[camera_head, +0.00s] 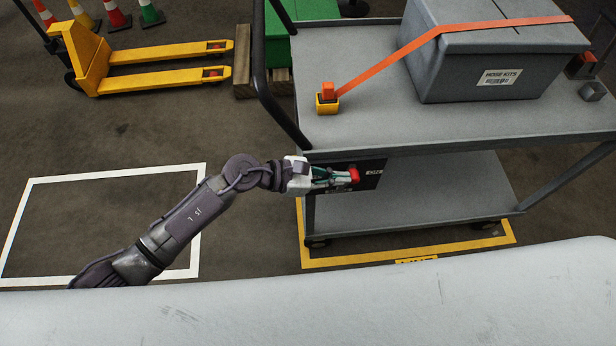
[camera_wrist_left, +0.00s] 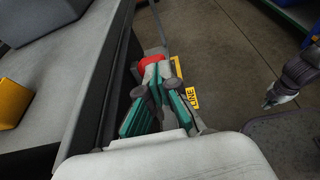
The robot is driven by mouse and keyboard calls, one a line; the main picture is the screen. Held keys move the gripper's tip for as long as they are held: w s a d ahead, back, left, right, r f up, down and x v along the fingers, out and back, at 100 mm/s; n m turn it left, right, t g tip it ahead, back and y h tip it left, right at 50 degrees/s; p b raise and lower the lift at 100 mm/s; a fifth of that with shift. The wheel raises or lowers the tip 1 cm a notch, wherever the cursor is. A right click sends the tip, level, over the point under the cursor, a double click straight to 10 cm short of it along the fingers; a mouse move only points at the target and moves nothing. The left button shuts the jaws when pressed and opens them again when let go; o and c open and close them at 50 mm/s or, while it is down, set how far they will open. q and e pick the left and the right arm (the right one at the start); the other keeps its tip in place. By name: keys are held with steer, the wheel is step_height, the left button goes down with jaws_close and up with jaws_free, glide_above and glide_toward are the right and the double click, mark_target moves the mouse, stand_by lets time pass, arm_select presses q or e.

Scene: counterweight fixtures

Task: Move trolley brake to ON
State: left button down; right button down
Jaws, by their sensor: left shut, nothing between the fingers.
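The grey trolley (camera_head: 420,190) has a dark panel (camera_head: 371,181) under its top deck at the near left. A red knob (camera_head: 354,175), which looks like the end of the brake lever, shows in front of this panel. The red knob also shows in the left wrist view (camera_wrist_left: 151,63), just past the fingertips. My left gripper (camera_head: 344,178) is shut and empty, with its tips close beside the knob. I cannot tell whether they touch it. The panel's writing is too small to read and the gripper partly covers it. My right gripper (camera_wrist_left: 270,101) appears at the right of the wrist view.
A grey box (camera_head: 460,65) under an orange strap sits on the trolley top. The trolley's black handle (camera_head: 262,80) rises at its left end. A yellow pallet jack (camera_head: 130,65) stands back left. The white-outlined floor area (camera_head: 80,220) is clear.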

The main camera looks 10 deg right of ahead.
mark_target(357, 178)
arm_select(q)
steer(key=d+y+p, duration=0.1)
steer(key=p, duration=0.2)
steer(key=d+r+y+p, duration=0.1)
steer(key=p, duration=0.2)
steer(key=shift+d, duration=0.2)
steer(key=shift+d+f+y, duration=0.2)
steer(key=shift+d+y, duration=0.05)
steer(key=shift+y, duration=0.05)
steer(key=shift+d+f, duration=0.2)
steer(key=shift+f, duration=0.05)
steer(key=shift+d+f, duration=0.1)
steer(key=shift+d, duration=0.1)
steer(key=shift+d, duration=0.15)
